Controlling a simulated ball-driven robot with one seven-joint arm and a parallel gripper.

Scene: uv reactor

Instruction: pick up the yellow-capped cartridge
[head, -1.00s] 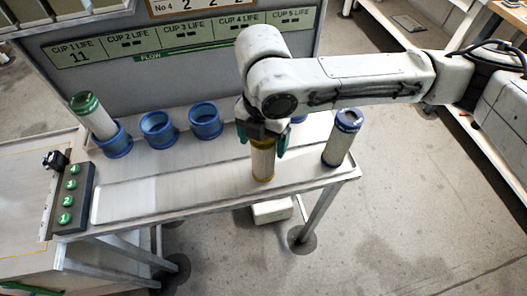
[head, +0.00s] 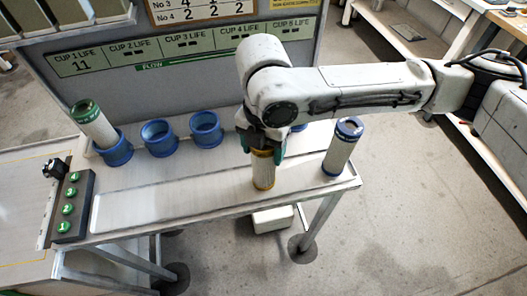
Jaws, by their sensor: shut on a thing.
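The yellow-capped cartridge (head: 263,173) stands upright near the front edge of the bench in the head view, with a pale body and a yellow band at its base. My gripper (head: 264,151) comes down from above, and its teal fingers are shut on the cartridge's upper end. The cap is partly hidden by the fingers. The cartridge's base seems to be at the bench top; I cannot tell whether it touches.
A blue-capped cartridge (head: 342,146) stands to the right, near the bench (head: 150,200) corner. Blue cups (head: 160,138) line the back; the leftmost holds a tilted green-capped cartridge (head: 93,124). Another cup is mostly hidden behind my gripper. A button box (head: 72,207) sits at left.

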